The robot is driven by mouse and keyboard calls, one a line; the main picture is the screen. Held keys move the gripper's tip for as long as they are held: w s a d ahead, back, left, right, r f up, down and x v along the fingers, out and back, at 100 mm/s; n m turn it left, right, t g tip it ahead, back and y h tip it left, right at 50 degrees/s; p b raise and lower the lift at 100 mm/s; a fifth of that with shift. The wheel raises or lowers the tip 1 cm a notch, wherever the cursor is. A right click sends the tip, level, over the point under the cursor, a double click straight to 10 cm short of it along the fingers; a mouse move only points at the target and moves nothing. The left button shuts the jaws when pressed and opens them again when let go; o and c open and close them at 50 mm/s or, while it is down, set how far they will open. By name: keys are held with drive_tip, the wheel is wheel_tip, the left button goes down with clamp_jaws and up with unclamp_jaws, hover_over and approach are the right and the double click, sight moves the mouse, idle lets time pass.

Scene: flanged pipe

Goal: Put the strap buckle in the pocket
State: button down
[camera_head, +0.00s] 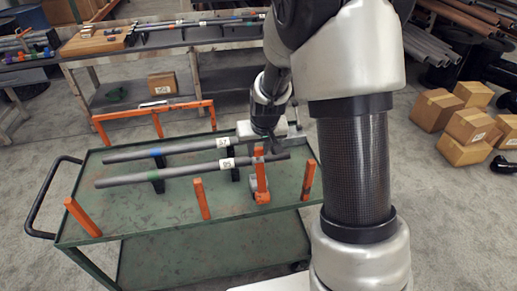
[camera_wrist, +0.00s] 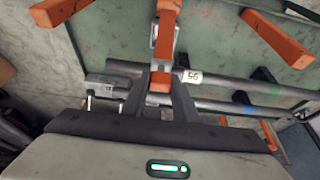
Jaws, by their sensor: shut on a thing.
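I cannot tell which part is the pocket.
Two grey pipes, the near one (camera_head: 180,173) and the far one (camera_head: 185,147), lie on black supports on the green cart (camera_head: 130,215). A workbench (camera_head: 150,47) stands behind, and cardboard boxes (camera_head: 468,126) lie at right.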

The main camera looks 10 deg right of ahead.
sight(259, 168)
drive_tip(key=shift+f+b, duration=2.8)
drive_tip(key=shift+f, duration=1.15)
drive_tip(key=shift+s, duration=0.1)
drive_tip(key=shift+f+b, duration=0.6)
drive_tip(key=shift+b, duration=0.05)
drive_tip(key=c, duration=1.3)
unclamp_jaws()
drive_tip(key=shift+c, duration=0.2)
drive_tip(key=shift+r, duration=0.1)
drive_tip(key=p+v, duration=0.3)
drive_tip(key=v, duration=1.4)
drive_tip(key=shift+s, duration=0.2)
drive_tip(key=shift+r, duration=0.1)
